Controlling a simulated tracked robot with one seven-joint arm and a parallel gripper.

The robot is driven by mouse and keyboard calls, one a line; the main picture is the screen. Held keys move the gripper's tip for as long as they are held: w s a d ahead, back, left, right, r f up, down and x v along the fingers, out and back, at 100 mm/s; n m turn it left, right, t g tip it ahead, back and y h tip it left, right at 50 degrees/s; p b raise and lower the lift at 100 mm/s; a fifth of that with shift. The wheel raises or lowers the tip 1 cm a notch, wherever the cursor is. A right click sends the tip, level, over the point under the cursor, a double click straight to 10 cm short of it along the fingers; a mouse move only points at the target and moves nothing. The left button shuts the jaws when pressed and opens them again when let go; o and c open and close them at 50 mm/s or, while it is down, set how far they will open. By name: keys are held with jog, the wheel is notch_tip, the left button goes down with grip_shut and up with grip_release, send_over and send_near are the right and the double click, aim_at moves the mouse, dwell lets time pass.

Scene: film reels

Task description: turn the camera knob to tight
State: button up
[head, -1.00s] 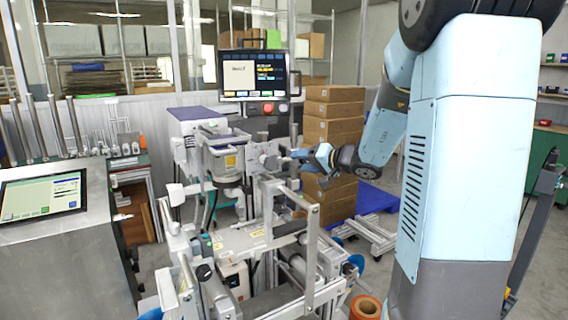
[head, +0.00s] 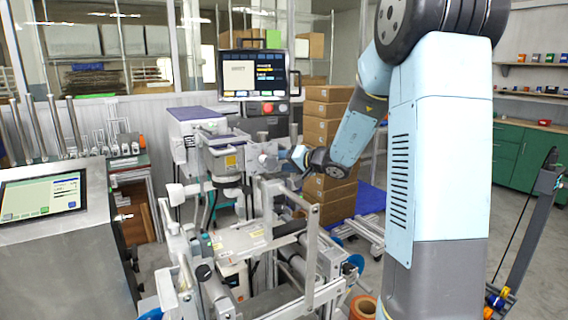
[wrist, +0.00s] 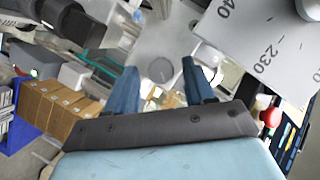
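My gripper (wrist: 160,65) is open, with its two blue fingers apart in the wrist view. A pale grey round part (wrist: 160,70), which looks like the camera knob, lies beyond and between the fingertips. I cannot tell whether the fingers touch it, and its turn position is not readable. In the head view my gripper (head: 284,154) is small, just right of the grey camera bracket (head: 262,158) on the machine. The knob cannot be made out clearly there.
A grey plate with printed numbers (wrist: 262,45) is close on the right in the wrist view. The machine's screen (head: 258,75) with a red button stands above the bracket. Stacked cartons (head: 331,120) are behind my gripper. Metal frames and rollers fill the space below.

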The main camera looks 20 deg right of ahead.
jog(key=c, duration=0.9)
jog(key=shift+c, duration=0.2)
jog(key=shift+d+f, duration=0.1)
jog(key=m, duration=0.1)
jog(key=m+y, duration=0.1)
jog(key=m, duration=0.1)
jog(key=shift+d+f+y, duration=0.1)
jog(key=shift+f+y, duration=0.1)
jog(key=shift+y, duration=0.1)
jog(key=m, duration=0.2)
jog(key=m+t+y, duration=0.1)
jog(key=m, duration=0.1)
jog(key=shift+f+t, duration=0.2)
jog(key=shift+t, duration=0.1)
jog(key=m, duration=0.1)
jog(key=m+t, duration=0.1)
jog(key=m, duration=0.1)
jog(key=m+y, duration=0.1)
jog(key=shift+f, duration=0.25)
jog(key=shift+s+f+m+t+h, duration=0.15)
jog(key=shift+m+t, duration=0.4)
jog(key=shift+m, duration=0.6)
jog(key=shift+w+r+m+t+h, duration=0.15)
jog(key=shift+m+t, duration=0.4)
jog(key=shift+m, duration=0.6)
jog(key=shift+s+a, duration=0.1)
jog(key=shift+a, duration=0.1)
